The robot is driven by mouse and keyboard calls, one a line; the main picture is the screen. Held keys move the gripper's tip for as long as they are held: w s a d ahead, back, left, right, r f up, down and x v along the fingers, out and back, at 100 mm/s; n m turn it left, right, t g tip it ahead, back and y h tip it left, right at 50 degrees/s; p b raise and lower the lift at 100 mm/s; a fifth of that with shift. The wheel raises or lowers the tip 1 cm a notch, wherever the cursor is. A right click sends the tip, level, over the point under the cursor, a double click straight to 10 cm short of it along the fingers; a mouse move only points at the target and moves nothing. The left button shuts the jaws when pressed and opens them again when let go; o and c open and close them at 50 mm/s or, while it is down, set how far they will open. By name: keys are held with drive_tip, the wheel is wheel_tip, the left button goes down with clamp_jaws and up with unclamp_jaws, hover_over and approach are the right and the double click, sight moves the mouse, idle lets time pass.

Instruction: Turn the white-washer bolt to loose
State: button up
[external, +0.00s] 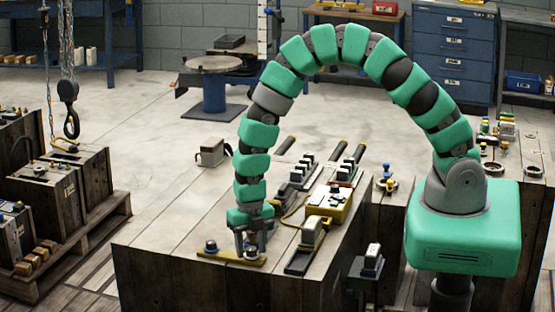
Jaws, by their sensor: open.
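A yellow plate (231,257) lies flat near the front edge of the wooden bench top. A blue-capped bolt (210,247) stands at the plate's left end, on a dark washer. Another bolt (251,254) is at the plate's right part, directly under my gripper. Its washer looks pale, but it is too small and partly covered to be sure it is white. My gripper (252,246) points straight down, open, with its fingers at or just above this bolt. I cannot tell whether they touch it or straddle it.
Right of my gripper are a yellow box (328,205) with a cable, a small block on a dark base (312,236) and rows of dark-and-white clamps (298,178). A chain hook (70,122) hangs at far left.

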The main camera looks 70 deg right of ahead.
wheel_tip(320, 180, up, 13)
drive_tip(key=shift+r+b, duration=0.15)
drive_tip(key=shift+b, duration=0.2)
idle(0.6)
wheel_tip(320, 180, up, 15)
drive_tip(key=m+t+y+b, duration=0.1)
drive_tip(key=m+t, duration=0.3)
drive_tip(key=m, duration=0.3)
hover_over(251, 248)
drive_tip(key=w+d, duration=0.2)
drive_tip(key=w, duration=0.4)
wheel_tip(251, 248, up, 14)
drive_tip(key=w+d+m+t+b, duration=0.1)
drive_tip(key=d+m+t, duration=0.15)
drive_tip(key=m, duration=0.45)
drive_tip(key=s+d+r+m+t, duration=0.1)
drive_tip(key=s+r+m+t, duration=0.2)
drive_tip(key=r, duration=0.7)
drive_tip(key=s+d+r+m+t+b, duration=0.1)
drive_tip(key=s+r+m+t, duration=0.2)
drive_tip(key=r, duration=0.7)
drive_tip(key=s+d+r+m+t+h+b, duration=0.1)
drive_tip(key=s+r+m+t, duration=0.2)
drive_tip(key=s+r+m, duration=0.3)
wheel_tip(251, 248, up, 5)
drive_tip(key=shift+d+r+m, duration=0.1)
drive_tip(key=shift+d+m, duration=0.05)
drive_tip(key=shift+m, duration=0.35)
drive_tip(key=shift+s, duration=0.1)
